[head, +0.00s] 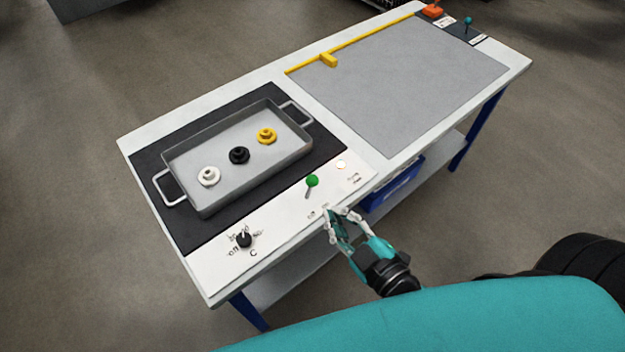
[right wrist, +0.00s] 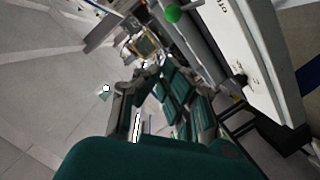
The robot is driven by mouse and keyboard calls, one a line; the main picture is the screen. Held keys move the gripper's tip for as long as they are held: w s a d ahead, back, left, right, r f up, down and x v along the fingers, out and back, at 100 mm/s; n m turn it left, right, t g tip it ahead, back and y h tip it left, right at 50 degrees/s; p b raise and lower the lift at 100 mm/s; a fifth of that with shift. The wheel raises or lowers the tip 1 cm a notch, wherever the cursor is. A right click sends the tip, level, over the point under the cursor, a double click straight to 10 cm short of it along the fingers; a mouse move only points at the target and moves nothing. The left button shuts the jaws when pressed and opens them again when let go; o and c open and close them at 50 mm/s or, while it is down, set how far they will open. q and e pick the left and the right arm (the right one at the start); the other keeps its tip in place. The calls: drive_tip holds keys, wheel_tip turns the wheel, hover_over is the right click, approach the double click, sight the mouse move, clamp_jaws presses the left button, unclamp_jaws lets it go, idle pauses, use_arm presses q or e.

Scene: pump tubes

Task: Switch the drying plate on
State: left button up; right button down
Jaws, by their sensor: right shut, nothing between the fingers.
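The drying plate (head: 160,207) is a black panel on the left half of the white table. Its control strip carries a lever with a green knob (head: 312,181), which leans up and to the right, and a black dial (head: 244,240) with printed marks around it. The green knob also shows in the right wrist view (right wrist: 172,13). My right gripper (head: 339,212) is at the table's front edge, just below and right of the green lever, apart from it. It is shut and empty. My left gripper is in neither view.
A grey tray (head: 205,213) with two handles stands on the black panel and holds a white, a black and a yellow part. A grey mat (head: 410,75) with a yellow rail (head: 350,44) fills the right half. A blue bin (head: 408,185) sits below.

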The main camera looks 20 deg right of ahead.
drive_tip(key=p, duration=0.2)
approach(312, 180)
drive_tip(key=w+a+r, duration=0.3)
drive_tip(key=w+a, duration=0.1)
drive_tip(key=shift+w+d+f, duration=0.35)
drive_tip(key=shift+w+f, duration=0.3)
drive_tip(key=shift+w+d+f, duration=0.4)
drive_tip(key=shift+w+f, duration=0.2)
drive_tip(key=shift+w, duration=0.1)
drive_tip(key=shift+w+d+f+m+p, duration=0.1)
drive_tip(key=shift+w+d+m+p, duration=0.35)
drive_tip(key=shift+d+p, duration=0.2)
drive_tip(key=shift+d+f, duration=0.1)
drive_tip(key=shift+d, duration=0.05)
drive_tip(key=shift+f, duration=0.1)
